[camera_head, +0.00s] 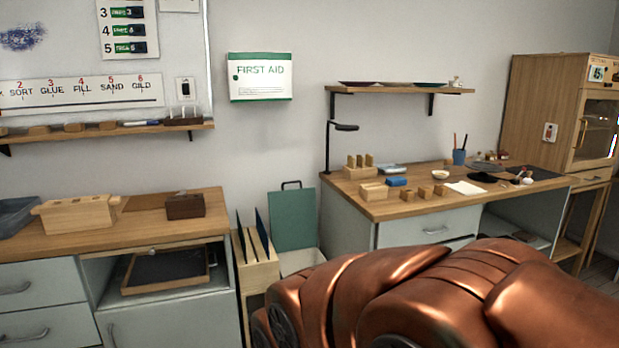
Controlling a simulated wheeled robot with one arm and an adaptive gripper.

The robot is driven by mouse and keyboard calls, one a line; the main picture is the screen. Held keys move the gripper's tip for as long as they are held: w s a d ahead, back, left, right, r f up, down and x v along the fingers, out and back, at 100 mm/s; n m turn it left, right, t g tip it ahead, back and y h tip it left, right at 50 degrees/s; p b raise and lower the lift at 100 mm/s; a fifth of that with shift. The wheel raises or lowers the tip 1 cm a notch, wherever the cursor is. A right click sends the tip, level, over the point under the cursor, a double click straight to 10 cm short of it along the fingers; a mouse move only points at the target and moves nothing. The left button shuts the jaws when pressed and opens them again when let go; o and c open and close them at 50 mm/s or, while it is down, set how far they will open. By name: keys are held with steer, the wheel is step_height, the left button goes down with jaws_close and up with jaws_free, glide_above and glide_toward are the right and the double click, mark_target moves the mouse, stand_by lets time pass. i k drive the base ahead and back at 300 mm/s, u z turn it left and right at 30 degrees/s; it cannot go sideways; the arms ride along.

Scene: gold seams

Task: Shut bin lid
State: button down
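A green lid (293,218) with a dark handle on its top edge stands upright against the wall, between the two workbenches. Below it the pale top of the bin (300,262) shows, and the lid looks raised open at its back. The rest of the bin is hidden behind my copper-coloured arm, which fills the lower right. My gripper is not in view, so its state and its place relative to the lid cannot be seen.
A wooden rack (258,268) with upright dark panels stands just left of the bin. The left bench (130,232) and right bench (400,208) flank it.

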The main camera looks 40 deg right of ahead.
mark_target(293, 215)
steer(key=z, duration=0.4)
steer(key=i, duration=1.1)
steer(key=z, duration=0.1)
